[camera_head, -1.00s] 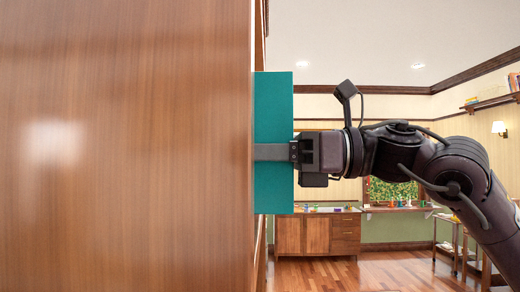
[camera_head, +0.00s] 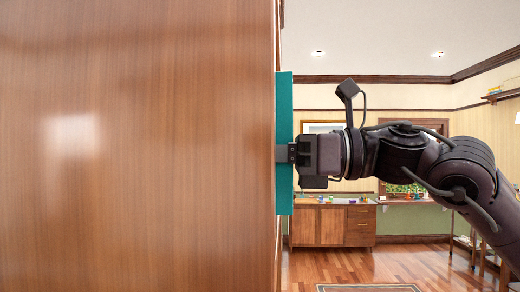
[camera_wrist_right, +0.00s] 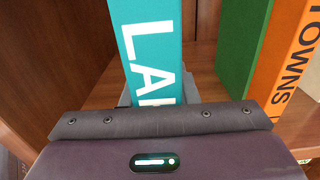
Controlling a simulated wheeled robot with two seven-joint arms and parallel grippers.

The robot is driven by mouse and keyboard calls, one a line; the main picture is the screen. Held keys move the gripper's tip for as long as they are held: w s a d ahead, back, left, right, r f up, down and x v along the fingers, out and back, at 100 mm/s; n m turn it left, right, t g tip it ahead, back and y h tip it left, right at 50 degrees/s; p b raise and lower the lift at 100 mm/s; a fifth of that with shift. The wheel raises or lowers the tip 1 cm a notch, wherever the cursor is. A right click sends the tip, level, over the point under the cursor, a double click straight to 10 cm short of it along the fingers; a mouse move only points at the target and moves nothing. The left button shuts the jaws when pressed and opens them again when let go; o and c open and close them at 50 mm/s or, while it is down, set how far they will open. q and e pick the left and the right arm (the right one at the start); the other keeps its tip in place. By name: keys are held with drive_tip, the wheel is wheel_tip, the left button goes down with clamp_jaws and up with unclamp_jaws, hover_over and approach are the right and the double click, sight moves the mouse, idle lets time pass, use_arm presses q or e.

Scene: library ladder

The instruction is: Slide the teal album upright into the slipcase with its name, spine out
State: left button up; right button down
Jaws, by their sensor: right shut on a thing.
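The teal album (camera_head: 285,100) is upright at the edge of a large wooden panel in the head view, and the panel hides most of it. In the right wrist view the teal album (camera_wrist_right: 150,50) shows its spine with white letters beginning "LA". My right gripper (camera_head: 284,153) is shut on the album near its middle height; its fingertips are partly behind the panel. In the right wrist view the gripper (camera_wrist_right: 158,95) is at the spine's lower part. No slipcase can be made out. My left gripper is not in view.
The wooden panel (camera_head: 140,150) fills the left half of the head view, close to the camera. In the right wrist view, a green book (camera_wrist_right: 240,45) and an orange book (camera_wrist_right: 285,70) lettered "TOWNS" stand to the right. A low cabinet (camera_head: 332,222) stands far behind.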

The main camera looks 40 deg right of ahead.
drive_tip(key=shift+w+a+r+p, duration=0.1)
drive_tip(key=shift+w+a+p, duration=0.3)
drive_tip(key=shift+a+p, duration=0.1)
drive_tip(key=c, duration=1.1)
unclamp_jaws()
drive_tip(key=shift+c, duration=0.2)
drive_tip(key=shift+o, duration=0.5)
